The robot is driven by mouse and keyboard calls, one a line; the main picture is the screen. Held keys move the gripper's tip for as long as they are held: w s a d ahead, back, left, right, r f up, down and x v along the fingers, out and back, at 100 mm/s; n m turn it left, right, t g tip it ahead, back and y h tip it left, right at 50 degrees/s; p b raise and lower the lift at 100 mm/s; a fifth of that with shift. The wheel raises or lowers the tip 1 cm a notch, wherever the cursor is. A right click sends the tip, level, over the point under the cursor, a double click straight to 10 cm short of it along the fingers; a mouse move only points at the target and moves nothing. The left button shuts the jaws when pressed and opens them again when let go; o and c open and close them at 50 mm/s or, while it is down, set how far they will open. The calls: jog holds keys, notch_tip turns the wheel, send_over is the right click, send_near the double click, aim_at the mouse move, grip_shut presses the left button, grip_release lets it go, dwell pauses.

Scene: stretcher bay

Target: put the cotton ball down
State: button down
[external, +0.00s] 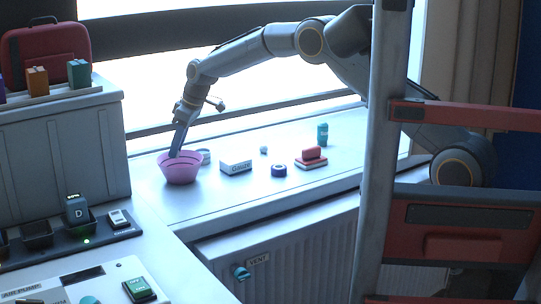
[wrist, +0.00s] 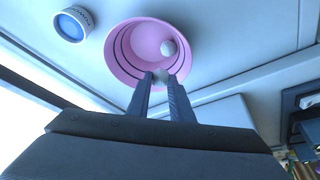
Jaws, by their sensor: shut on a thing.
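My gripper (external: 177,150) points down into the pink bowl (external: 178,173) on the window sill. In the wrist view, my gripper (wrist: 161,80) is shut on a small whitish cotton ball (wrist: 161,75), mostly hidden between the fingertips. The held ball is over the near part of the pink bowl (wrist: 126,60); I cannot tell whether it touches the bowl. Another white ball (wrist: 168,47) lies inside the bowl. A further small white ball (external: 263,150) lies on the sill to the right.
To the right are a gauze box (external: 236,167), a dark blue roll (external: 279,170), a red-handled block (external: 311,158) and a teal bottle (external: 322,134). The sill's front is clear. A grey cabinet (external: 65,155) stands left.

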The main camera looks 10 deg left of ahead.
jog(key=shift+f+p, duration=0.65)
jog(key=shift+f, duration=1.55)
jog(key=shift+f, duration=0.25)
jog(key=c, duration=1.9)
grip_release()
jog(key=shift+o, duration=0.2)
jog(key=shift+r, duration=0.15)
jog(key=shift+r, duration=0.2)
jog(key=b+v, duration=0.3)
jog(key=v, duration=0.9)
jog(key=shift+d+f, duration=0.1)
jog(key=shift+d, duration=0.05)
